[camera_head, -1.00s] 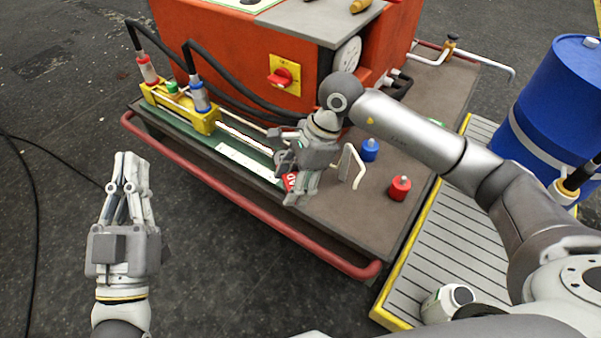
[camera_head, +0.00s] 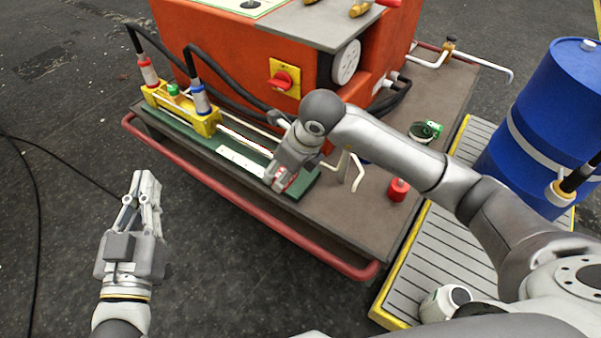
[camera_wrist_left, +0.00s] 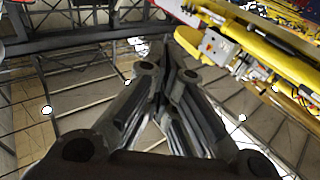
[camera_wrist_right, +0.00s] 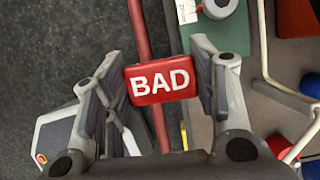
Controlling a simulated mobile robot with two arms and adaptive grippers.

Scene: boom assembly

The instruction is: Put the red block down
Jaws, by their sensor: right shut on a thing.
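The red block (camera_wrist_right: 160,80) has white letters reading BAD. It sits between the two fingers of my right gripper (camera_wrist_right: 165,90), which is shut on it. In the head view, my right gripper (camera_head: 281,181) is over the near end of the green mat (camera_head: 308,184) on the cart, and only a little of the block shows there. I cannot tell whether the block touches anything below. My left gripper (camera_head: 147,180) is empty, away from the cart over the floor. Its fingers come together in the left wrist view (camera_wrist_left: 170,55).
A yellow cylinder assembly (camera_head: 206,124) with hoses lies on the mat. A bent pale rod (camera_head: 357,172), a red fitting (camera_head: 398,190) and a green-and-black part (camera_head: 425,131) are on the cart top. A red rail (camera_head: 235,209) runs along its edge. A blue drum (camera_head: 530,130) stands at right.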

